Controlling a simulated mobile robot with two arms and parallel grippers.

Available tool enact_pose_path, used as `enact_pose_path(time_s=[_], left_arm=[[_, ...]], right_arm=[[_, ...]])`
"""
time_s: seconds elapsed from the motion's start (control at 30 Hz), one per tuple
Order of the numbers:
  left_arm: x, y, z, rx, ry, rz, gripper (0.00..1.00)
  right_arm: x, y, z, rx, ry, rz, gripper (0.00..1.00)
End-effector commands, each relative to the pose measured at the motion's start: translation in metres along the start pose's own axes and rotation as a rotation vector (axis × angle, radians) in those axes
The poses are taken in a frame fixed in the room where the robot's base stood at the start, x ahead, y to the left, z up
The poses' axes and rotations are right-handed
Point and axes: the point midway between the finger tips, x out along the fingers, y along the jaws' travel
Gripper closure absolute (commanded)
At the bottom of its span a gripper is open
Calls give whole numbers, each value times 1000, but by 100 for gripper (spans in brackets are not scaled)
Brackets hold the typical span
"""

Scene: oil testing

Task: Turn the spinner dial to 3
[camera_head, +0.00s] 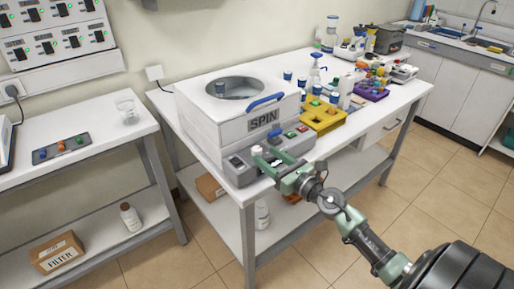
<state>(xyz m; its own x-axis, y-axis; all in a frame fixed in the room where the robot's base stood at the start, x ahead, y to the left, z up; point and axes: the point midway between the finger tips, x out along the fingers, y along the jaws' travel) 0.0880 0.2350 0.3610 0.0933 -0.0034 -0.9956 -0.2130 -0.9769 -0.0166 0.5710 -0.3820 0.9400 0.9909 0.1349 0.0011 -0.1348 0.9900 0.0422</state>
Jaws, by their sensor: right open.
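The spinner is a white box (209,126) marked SPIN with a round opening on top and a blue handle. A grey control panel (240,173) sits at its front, with a dark display on the left and coloured buttons on the right. A small white knob (257,150), likely the dial, stands on the panel. My right gripper (268,163) is open at the panel, with its fingers right by the knob. I cannot tell whether they touch it. The number the dial points to is too small to read. My left gripper is not in view.
A yellow rack (322,117), a spray bottle (314,75) and a purple tray (371,91) stand right of the spinner on the white table. A left table holds a glass beaker (127,111) and a button panel (61,148). Floor is clear at the right.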

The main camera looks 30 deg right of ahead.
Motion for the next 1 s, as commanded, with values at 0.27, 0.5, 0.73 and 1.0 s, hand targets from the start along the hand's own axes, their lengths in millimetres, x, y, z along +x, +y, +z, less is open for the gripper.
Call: enact_pose_path(time_s=[0.27,0.5,0.73,1.0], left_arm=[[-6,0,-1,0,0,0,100],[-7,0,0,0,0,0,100],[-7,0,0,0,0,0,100],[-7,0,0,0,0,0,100]], right_arm=[[41,0,1,2,-2,0,49],[53,1,0,1,1,2,49],[53,1,0,2,1,2,54],[53,1,0,3,0,1,100]])
